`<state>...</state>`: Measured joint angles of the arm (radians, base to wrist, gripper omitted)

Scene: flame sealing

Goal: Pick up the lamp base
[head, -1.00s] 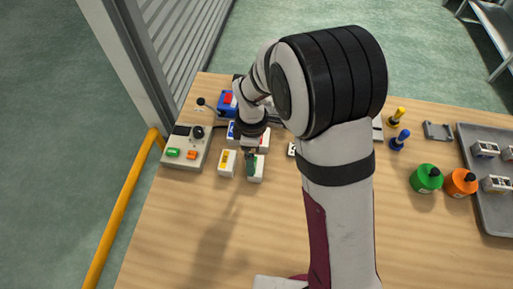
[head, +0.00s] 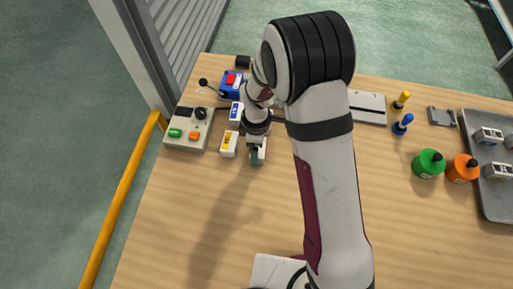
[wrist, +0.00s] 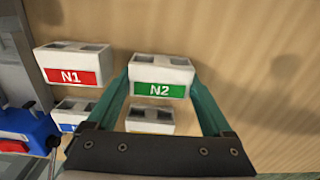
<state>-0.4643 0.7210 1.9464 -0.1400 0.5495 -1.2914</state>
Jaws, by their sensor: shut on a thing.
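My gripper (wrist: 158,82) is shut on a white block with a green N2 label (wrist: 160,64) in the wrist view. The two teal fingers lie against its left and right sides, and two dark sockets show in its top. In the head view my gripper (head: 257,155) points down at the left part of the table, and it mostly hides this block. No label names a lamp base; the N2 block is the only thing between my fingers. Whether it is clear of the table I cannot tell.
A white N1 block (wrist: 75,66) with a red label stands left of the fingers. A yellow-labelled block (head: 229,144) and a blue-labelled block (head: 236,112) are near. A control box (head: 188,130) stands left. Green (head: 428,163) and orange (head: 462,168) bottles and a grey tray (head: 492,205) are right.

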